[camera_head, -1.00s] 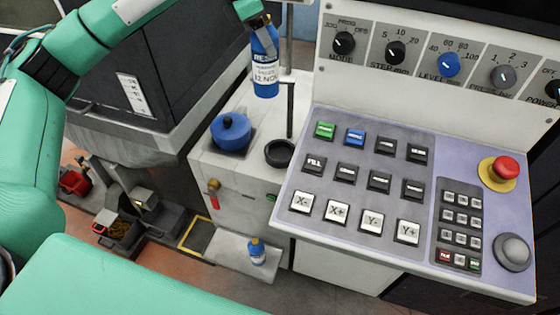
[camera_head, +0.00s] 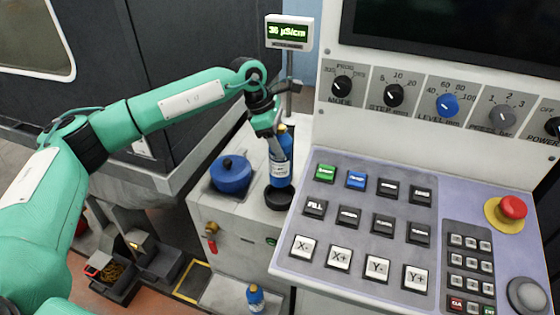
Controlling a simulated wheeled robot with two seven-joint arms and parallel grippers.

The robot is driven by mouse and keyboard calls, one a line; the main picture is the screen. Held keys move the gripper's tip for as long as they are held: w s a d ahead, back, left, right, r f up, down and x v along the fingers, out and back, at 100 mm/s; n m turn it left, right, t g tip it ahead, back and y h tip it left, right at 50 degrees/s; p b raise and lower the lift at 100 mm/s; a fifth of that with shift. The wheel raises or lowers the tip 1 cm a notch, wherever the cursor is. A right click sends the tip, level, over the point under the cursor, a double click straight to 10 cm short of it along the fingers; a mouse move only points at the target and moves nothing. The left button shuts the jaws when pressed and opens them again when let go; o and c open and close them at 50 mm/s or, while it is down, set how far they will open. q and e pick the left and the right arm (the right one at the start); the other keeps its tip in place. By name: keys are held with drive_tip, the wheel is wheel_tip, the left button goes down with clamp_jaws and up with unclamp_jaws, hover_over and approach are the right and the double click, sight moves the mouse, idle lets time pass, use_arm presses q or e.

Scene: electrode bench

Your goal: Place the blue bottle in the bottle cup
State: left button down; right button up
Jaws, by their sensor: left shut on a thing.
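The blue bottle (camera_head: 281,165), with a white label, is upright in my left gripper (camera_head: 272,130). The gripper is shut on its upper part, and the arm hides part of the bottle's left side. The bottle cup (camera_head: 278,201), a black round cup, sits on the white bench top directly below. The bottle's base overlaps the back of the cup's rim in the camera_head view. I cannot tell whether the base is inside the cup or just above it. My right gripper is not in view.
A blue lidded pot (camera_head: 231,176) stands just left of the cup. A slanted control panel (camera_head: 345,275) with buttons is close on the right. A conductivity display (camera_head: 289,33) stands on a pole behind. Another small blue bottle (camera_head: 255,297) stands on a low ledge.

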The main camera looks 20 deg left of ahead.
sight(280, 163)
use_arm(q)
wheel_tip(280, 163, down, 7)
drive_tip(key=shift+r+p, duration=0.2)
drive_tip(key=shift+p, duration=0.25)
drive_tip(key=shift+w+f, duration=0.1)
drive_tip(key=shift+f, duration=0.2)
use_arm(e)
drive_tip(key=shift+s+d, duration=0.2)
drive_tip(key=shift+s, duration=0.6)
use_arm(q)
drive_tip(key=shift+f, duration=0.15)
drive_tip(key=c, duration=0.5)
unclamp_jaws()
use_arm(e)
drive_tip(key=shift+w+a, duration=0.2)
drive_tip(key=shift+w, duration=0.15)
